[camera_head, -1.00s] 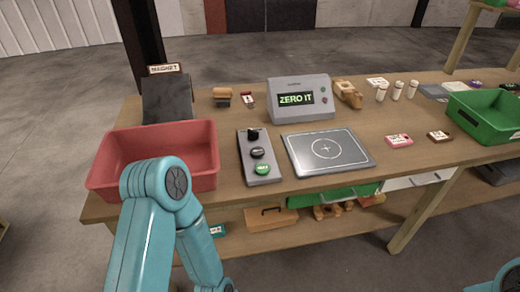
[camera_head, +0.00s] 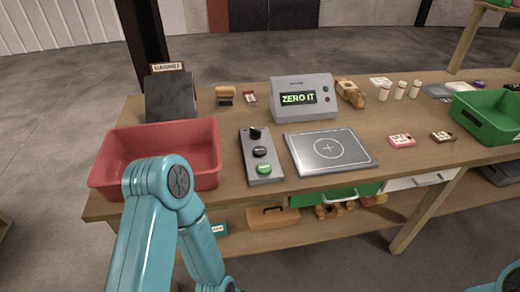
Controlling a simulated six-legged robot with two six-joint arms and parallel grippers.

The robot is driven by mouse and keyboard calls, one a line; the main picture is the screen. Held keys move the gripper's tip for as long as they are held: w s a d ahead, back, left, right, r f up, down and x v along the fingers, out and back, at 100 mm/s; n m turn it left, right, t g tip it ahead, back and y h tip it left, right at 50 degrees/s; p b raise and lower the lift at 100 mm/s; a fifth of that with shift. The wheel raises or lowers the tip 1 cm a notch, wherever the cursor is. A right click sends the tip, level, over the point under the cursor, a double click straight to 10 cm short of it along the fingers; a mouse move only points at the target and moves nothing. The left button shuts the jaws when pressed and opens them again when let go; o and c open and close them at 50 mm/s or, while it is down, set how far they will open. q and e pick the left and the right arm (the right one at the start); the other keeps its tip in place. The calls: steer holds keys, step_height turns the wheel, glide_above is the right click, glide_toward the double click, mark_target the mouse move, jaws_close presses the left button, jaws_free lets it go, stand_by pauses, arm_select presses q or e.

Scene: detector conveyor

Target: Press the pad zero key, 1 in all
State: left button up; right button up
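A grey control strip (camera_head: 250,148) lies on the wooden table, left of the metal pad. It carries a black knob (camera_head: 255,132) at the far end, a dark key (camera_head: 260,152) in the middle and a green key (camera_head: 264,169) at the near end. The key labels are too small to read. The metal pad (camera_head: 360,155) is bare, with a crosshair circle. A grey detector box (camera_head: 309,108) behind it shows "ZERO IT" in green. My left arm is bent in front of the red bin; its gripper is out of view. Only a bit of my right arm shows at bottom right.
A red bin (camera_head: 205,180) stands left of the strip, with a dark magnet block (camera_head: 170,97) behind it. A green bin (camera_head: 480,125) is at right. Small items, white bottles (camera_head: 399,90) and a pink block (camera_head: 402,140) lie around.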

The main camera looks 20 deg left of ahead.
arm_select(q)
jaws_close()
stand_by(1.5)
